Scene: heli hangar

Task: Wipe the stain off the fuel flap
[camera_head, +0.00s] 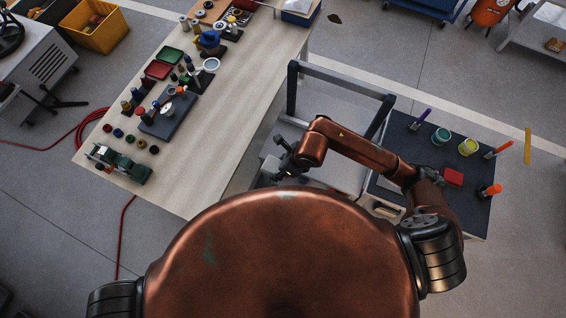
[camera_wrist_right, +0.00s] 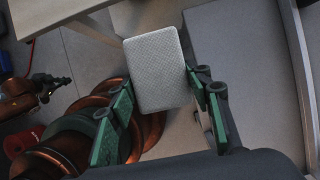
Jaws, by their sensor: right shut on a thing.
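My right gripper (camera_head: 284,155) reaches left over the grey framed unit beside the dark-topped cart. In the right wrist view its green fingers (camera_wrist_right: 158,84) are shut on a pale grey rectangular pad (camera_wrist_right: 156,66), held by its two long sides. The pad's broad face shows to the camera. A light grey panel (camera_head: 335,108) inside the frame may be the fuel flap; I cannot tell for sure. I can make out no stain on it. A copper and dark part at the left of the wrist view (camera_wrist_right: 42,82) may be my left gripper, too unclear to read.
The grey frame (camera_head: 340,78) stands up around the panel. A long wooden table (camera_head: 190,165) with many small items is at left. Red hose (camera_head: 83,128) lies on the floor.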

